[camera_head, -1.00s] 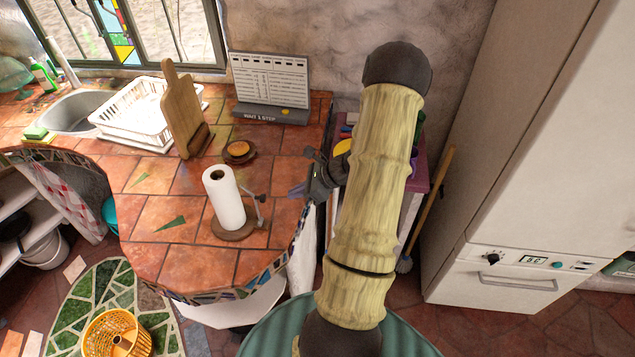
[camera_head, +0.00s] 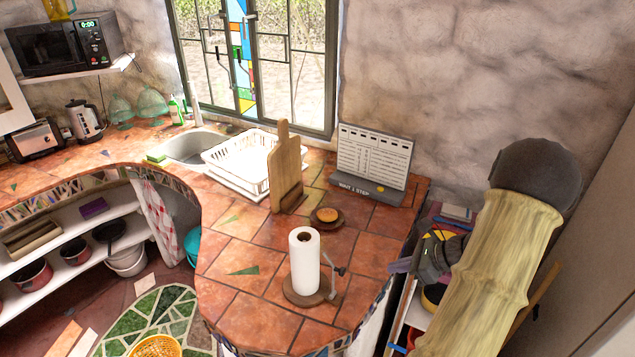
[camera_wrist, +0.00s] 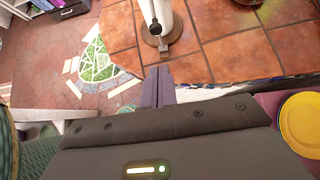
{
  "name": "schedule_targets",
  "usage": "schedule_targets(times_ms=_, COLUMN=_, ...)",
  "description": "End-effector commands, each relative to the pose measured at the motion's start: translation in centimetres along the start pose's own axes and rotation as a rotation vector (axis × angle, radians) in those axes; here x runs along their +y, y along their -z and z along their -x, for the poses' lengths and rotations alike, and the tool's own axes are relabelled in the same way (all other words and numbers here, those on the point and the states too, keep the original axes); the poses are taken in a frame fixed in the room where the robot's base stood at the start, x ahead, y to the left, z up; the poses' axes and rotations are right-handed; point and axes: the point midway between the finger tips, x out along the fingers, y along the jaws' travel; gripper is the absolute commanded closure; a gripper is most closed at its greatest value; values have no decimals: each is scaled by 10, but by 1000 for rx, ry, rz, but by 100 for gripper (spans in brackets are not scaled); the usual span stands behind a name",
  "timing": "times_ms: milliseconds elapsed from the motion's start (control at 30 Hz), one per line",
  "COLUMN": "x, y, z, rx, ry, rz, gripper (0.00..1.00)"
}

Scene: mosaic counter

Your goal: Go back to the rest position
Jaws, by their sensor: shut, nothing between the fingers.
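My gripper (camera_head: 398,266) is at the right edge of the tiled counter in the head view, to the right of the paper towel stand. In the wrist view its two purple-grey fingers (camera_wrist: 158,84) lie together, shut and empty. My bamboo-like arm rises at the right of the head view, its lower part out of frame. The white paper towel roll (camera_head: 304,262) stands upright on its round wooden base; it also shows in the wrist view (camera_wrist: 165,12), beyond the fingertips and apart from them in the head view.
The tiled counter (camera_head: 232,292) holds a cutting board (camera_head: 285,165), dish rack (camera_head: 236,166), small wooden dish (camera_head: 327,217) and calendar stand (camera_head: 372,160). A cluttered shelf is partly hidden behind my arm. A yellow plate (camera_wrist: 301,124) lies right in the wrist view.

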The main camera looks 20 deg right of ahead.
Motion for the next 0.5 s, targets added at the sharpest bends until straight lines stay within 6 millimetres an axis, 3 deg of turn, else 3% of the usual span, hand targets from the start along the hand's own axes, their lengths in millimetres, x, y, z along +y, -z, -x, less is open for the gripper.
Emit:
schedule_targets(times_ms=167, x=3, y=-2, z=-2, rx=11, ry=-10, rz=19, gripper=100)
schedule_targets(times_ms=267, x=15, y=-10, z=-11, rx=50, ry=-54, rz=94, gripper=100)
schedule_targets(times_ms=500, x=76, y=-41, z=-44, rx=236, ry=-275, rz=527, gripper=100)
